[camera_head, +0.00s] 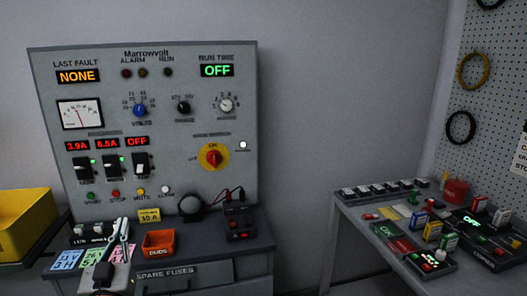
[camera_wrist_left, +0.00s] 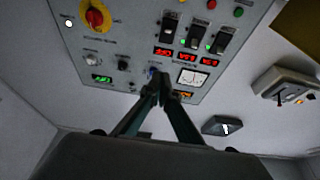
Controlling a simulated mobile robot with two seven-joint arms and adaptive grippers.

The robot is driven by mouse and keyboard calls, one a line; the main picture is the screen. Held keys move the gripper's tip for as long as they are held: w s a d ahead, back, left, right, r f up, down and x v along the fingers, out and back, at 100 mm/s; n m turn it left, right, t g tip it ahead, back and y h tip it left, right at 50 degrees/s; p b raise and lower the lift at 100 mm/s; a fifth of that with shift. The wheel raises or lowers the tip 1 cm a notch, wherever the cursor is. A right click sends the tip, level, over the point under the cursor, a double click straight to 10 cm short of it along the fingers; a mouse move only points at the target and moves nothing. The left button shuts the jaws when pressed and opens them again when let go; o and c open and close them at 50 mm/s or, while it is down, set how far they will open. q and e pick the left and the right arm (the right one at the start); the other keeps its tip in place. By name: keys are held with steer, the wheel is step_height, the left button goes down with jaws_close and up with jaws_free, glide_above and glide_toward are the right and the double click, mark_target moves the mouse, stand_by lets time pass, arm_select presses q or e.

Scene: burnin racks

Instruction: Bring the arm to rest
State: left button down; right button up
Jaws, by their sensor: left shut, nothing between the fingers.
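My left gripper (camera_head: 121,225) is low at the left in the head view, in front of the lower left part of a grey Marrowvolt control panel (camera_head: 120,160). Its fingers point up and are shut with nothing between them. The left wrist view shows the closed fingertips (camera_wrist_left: 160,80) in front of the panel (camera_wrist_left: 130,70), which appears upside down there. Whether the tips touch the panel cannot be told, but no contact shows. My right gripper is in neither view.
An orange bin (camera_head: 159,244) and coloured cards (camera_head: 66,262) lie on the ledge beside the gripper. A yellow bin (camera_head: 24,222) stands at left. A side table (camera_head: 350,222) at right holds several small devices. Bare wall (camera_head: 340,100) lies between panel and pegboard (camera_head: 495,130).

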arm_select(q)
steer(key=s+d+f+m+g+h, duration=0.1)
steer(key=d+f+h, duration=0.1)
steer(key=f, duration=0.5)
steer(key=s+d+f+m+g+h, duration=0.1)
steer(key=s+d+f+g, duration=0.1)
steer(key=f, duration=0.5)
steer(key=s+d+f+m+g+h, duration=0.2)
steer(key=s+d+f, duration=0.3)
steer(key=s+f, duration=0.6)
steer(key=s+d+f+m+g+h, duration=0.2)
steer(key=s+d+f+g, duration=0.3)
steer(key=s+f, duration=0.6)
step_height(320, 180, down, 3)
steer(key=shift+s+d+r+g, duration=0.1)
steer(key=shift+s+d+g, duration=0.2)
steer(key=shift+s+d, duration=0.15)
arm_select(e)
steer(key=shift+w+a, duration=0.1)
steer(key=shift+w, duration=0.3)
arm_select(q)
steer(key=shift+w, duration=0.1)
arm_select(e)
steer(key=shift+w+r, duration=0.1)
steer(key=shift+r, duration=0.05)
